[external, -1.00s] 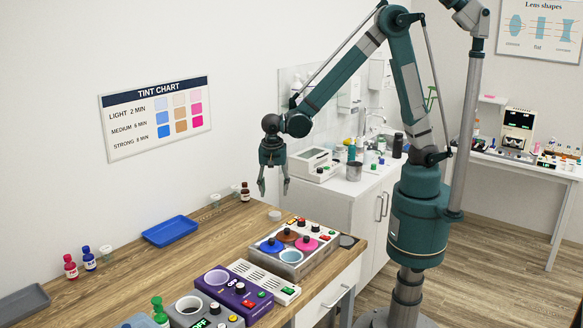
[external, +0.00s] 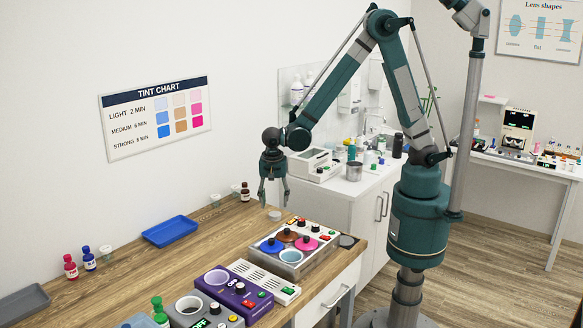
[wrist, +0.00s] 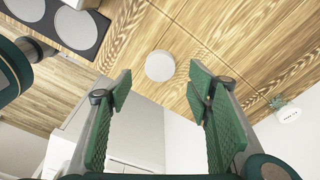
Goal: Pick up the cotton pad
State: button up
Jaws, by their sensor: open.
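The cotton pad is a small white round disc (external: 274,215) lying flat on the wooden bench, behind the tint bath unit. It also shows in the wrist view (wrist: 160,66), just beyond the fingertips and roughly centred between them. My gripper (external: 274,204) points down above the pad, its two fingers spread apart. In the wrist view, the green-padded fingers (wrist: 160,86) are wide open with nothing between them. The pad appears apart from both fingers.
A tint bath unit (external: 317,254) with coloured lids stands close in front of the pad.

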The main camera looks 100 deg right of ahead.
aim_at(275, 214)
jog(key=shift+d+f, duration=0.1)
jog(key=shift+f, duration=0.55)
jog(key=shift+f, duration=0.1)
jog(key=shift+s+d+f, duration=0.1)
jog(key=shift+d+f, duration=0.1)
jog(key=shift+f, duration=1.05)
jog(key=shift+s+d+f, duration=0.1)
jog(key=shift+d+f, duration=0.1)
jog(key=shift+f, duration=1)
jog(key=shift+w, duration=0.1)
jog(key=c, duration=0.7)
